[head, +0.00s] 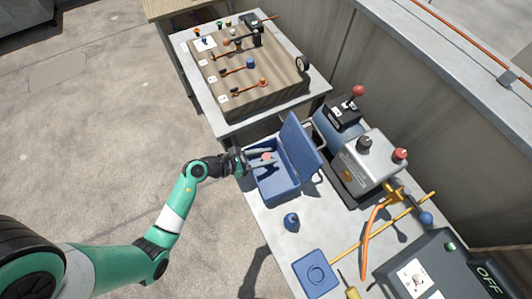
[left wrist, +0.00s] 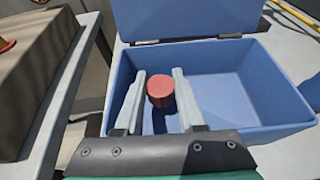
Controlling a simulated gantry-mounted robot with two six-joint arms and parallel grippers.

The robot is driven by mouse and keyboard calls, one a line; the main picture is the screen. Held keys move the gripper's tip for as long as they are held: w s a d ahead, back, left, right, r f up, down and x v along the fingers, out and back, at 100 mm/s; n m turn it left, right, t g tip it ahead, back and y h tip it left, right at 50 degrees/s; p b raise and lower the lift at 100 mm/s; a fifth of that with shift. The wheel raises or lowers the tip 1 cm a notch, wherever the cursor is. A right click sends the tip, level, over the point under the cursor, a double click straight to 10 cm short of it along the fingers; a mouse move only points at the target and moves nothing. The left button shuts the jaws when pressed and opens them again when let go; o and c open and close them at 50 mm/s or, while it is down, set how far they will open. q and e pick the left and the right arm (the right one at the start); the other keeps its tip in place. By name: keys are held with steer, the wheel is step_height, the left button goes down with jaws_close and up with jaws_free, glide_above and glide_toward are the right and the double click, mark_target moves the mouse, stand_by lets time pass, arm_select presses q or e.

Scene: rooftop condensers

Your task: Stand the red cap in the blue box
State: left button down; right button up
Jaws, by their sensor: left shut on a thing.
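The red cap (head: 267,156) is a short red cylinder. It also shows in the left wrist view (left wrist: 161,88), upright with its flat top up. My left gripper (head: 263,159) reaches into the open blue box (head: 285,187) from the left and is shut on the cap. Its two pale fingers stand on either side of the cap in the left wrist view. The cap is within the left part of the box (left wrist: 285,115); I cannot tell whether it touches the floor. My right gripper is not in view.
The box's lid (head: 299,146) stands open at the back. A blue knob-like piece (head: 291,222) and a blue plate (head: 315,274) are in front. Grey machines (head: 375,160) stand to the right. A brown board (head: 250,75) with tools lies on the far table.

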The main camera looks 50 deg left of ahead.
arm_select(q)
steer(key=shift+s+f, duration=0.1)
steer(key=shift+f, duration=0.45)
steer(key=c, duration=0.6)
jaws_free()
steer(key=shift+f, duration=0.1)
steer(key=shift+o, duration=0.4)
steer(key=shift+r, duration=0.35)
steer(key=r+p+v, duration=0.1)
steer(key=p+v, duration=0.2)
steer(key=v, duration=0.9)
steer(key=shift+p, duration=0.35)
steer(key=shift+r, duration=0.15)
